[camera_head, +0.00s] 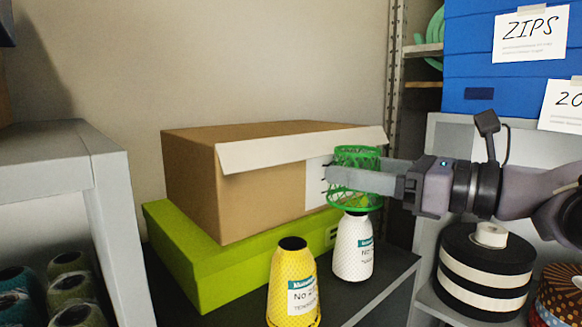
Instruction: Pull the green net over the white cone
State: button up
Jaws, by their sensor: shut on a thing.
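The green net (357,157) is an open tube of mesh with a ring at its top and bottom. My gripper (345,178) comes in from the right and is shut on the net's side. The white cone (353,250) stands upright on the dark counter, with a teal-and-white label. The net is directly above the cone in this view, its lower edge at the cone's top. I cannot tell whether that edge is around the tip or just above it. The fingers hide part of the net.
A yellow cone (292,285) stands left of the white cone on the dark counter (391,272). A cardboard box (195,185) on a lime-green box (185,255) stands close behind. Ribbon rolls (484,270) are at right, a grey shelf (55,155) at left.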

aim_at(370, 241)
jog(key=f+b, duration=0.1)
jog(key=f, duration=0.1)
jog(key=f+b, duration=0.2)
jog(key=f, duration=0.1)
jog(key=shift+s+d, duration=0.15)
jog(key=shift+d, duration=0.05)
jog(key=shift+f+b, duration=2.35)
jog(key=shift+f, duration=0.45)
jog(key=o, duration=1.5)
